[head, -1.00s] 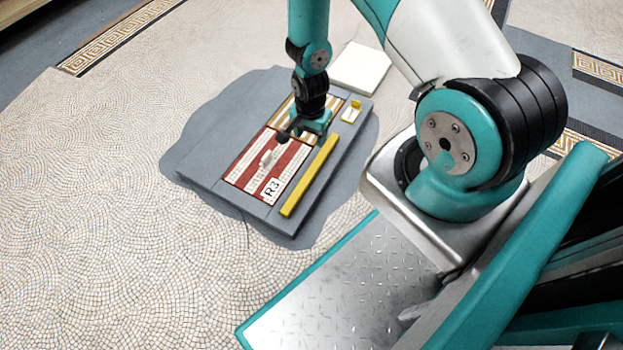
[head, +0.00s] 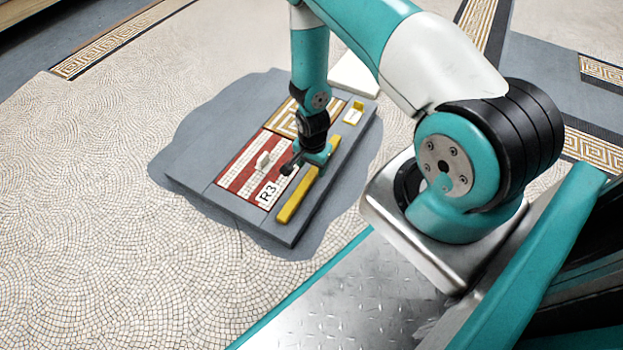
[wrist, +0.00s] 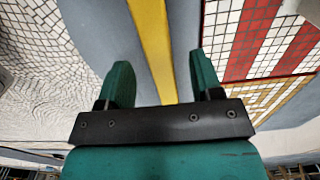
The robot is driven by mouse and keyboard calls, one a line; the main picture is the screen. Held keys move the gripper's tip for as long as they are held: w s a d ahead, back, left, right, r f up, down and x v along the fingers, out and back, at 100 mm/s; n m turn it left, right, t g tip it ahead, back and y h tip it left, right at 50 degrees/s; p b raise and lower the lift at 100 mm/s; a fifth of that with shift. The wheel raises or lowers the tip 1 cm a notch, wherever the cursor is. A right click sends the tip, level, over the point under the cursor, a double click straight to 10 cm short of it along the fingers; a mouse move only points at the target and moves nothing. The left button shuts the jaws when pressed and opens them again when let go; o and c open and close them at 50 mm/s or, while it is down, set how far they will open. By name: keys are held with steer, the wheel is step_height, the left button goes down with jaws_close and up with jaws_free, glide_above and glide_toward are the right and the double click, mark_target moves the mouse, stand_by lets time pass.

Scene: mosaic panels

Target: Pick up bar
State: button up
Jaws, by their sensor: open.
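The bar (head: 296,198) is long, straight and yellow. It lies along the near right side of a grey slab (head: 205,160), beside the striped panel. My gripper (head: 318,160) points down over the bar's far part and hides some of it. In the wrist view, the two teal fingers (wrist: 159,75) are apart and empty, with the bar (wrist: 152,38) running between their tips. I cannot tell how far the fingertips are above the bar.
A small yellow piece (head: 354,111) and a white slab (head: 353,75) are farther back.

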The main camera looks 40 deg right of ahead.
mark_target(313, 171)
step_height(313, 171, down, 4)
steer(key=shift+r+b, duration=0.25)
steer(key=shift+b, duration=0.75)
steer(key=shift+r, duration=0.1)
steer(key=c, duration=1.1)
steer(key=shift+r, duration=0.15)
